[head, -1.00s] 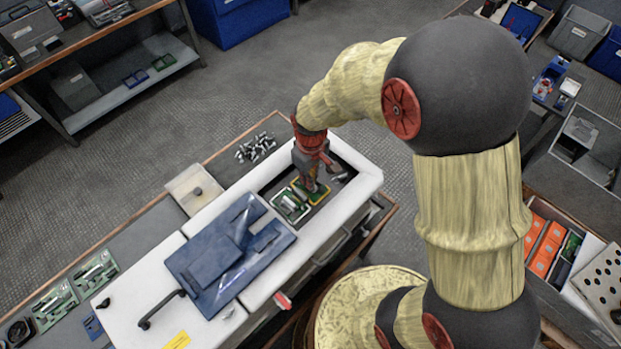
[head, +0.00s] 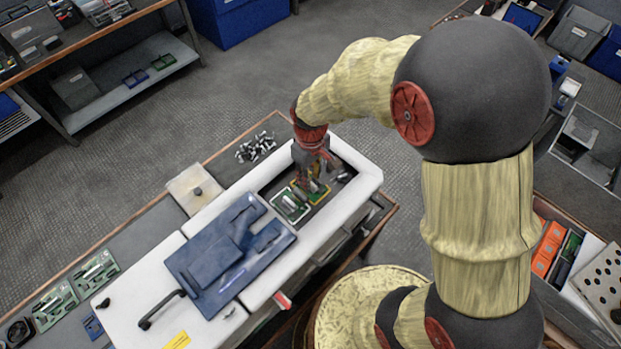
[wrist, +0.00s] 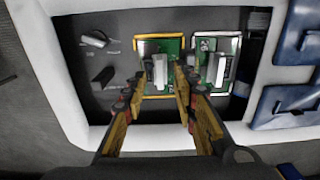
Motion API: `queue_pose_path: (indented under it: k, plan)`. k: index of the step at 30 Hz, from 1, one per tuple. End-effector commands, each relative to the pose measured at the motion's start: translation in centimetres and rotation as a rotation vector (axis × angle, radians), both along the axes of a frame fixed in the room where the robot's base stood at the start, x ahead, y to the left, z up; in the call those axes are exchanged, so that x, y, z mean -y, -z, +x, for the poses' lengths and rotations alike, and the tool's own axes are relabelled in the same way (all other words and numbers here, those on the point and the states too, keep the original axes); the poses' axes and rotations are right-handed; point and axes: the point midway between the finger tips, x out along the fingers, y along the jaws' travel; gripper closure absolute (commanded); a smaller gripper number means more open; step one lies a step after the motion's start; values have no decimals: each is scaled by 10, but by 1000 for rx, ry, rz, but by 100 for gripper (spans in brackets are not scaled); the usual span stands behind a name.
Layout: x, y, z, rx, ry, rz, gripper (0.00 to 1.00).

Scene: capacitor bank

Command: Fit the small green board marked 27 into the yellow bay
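A small green board (wrist: 173,46) with a pale block-shaped part on it lies inside the yellow-edged bay (wrist: 160,97) in the wrist view. Its marking cannot be read. The yellow frame shows around it, and the board looks roughly square to it; whether it is fully seated I cannot tell. My gripper (wrist: 163,72) is open, its fingers on either side of the pale block with gaps visible. In the head view my gripper (head: 316,180) is over the yellow bay (head: 322,198) and hides part of it.
Beside it is a white-edged bay (wrist: 217,35) holding another green board (head: 290,205). Loose dark parts (wrist: 95,40) lie in the cavity on the other side. The white cabinet rim (head: 366,180) surrounds the cavity. A blue panel (head: 215,262) lies on the cabinet top close by.

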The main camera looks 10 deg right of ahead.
Motion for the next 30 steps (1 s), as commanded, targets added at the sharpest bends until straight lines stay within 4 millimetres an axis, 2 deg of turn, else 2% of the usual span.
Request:
queue_pose_path:
  k: [9,15,21,30]
  plan:
    - [0,-66,2,5,0,1,72]
    - [0,-93,1,3,0,1,72]
    - [0,-102,0,1,0,1,72]
    - [0,-102,0,1,32,0,72]
